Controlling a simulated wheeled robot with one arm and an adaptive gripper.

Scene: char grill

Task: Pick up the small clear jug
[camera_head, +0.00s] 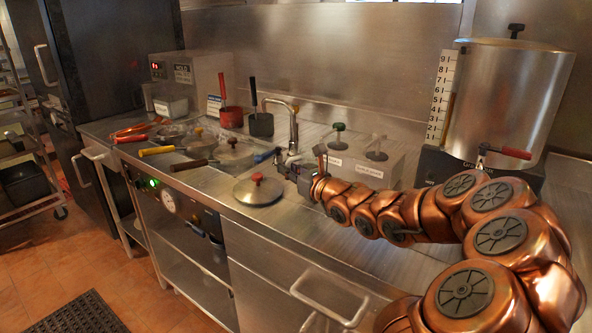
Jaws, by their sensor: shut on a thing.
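My gripper (287,166) is at the end of my copper arm, over the counter beside the faucet. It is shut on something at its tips. The small clear jug does not stand out clearly; what the jaws hold is small, see-through and partly hidden by the gripper, and I take it to be the jug. I cannot tell whether it touches the counter.
A round lid with a red knob (258,190) lies left of my gripper. The faucet (292,125) stands close behind. A large steel urn (508,98) stands at far right. Sunken pans (235,152) are left.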

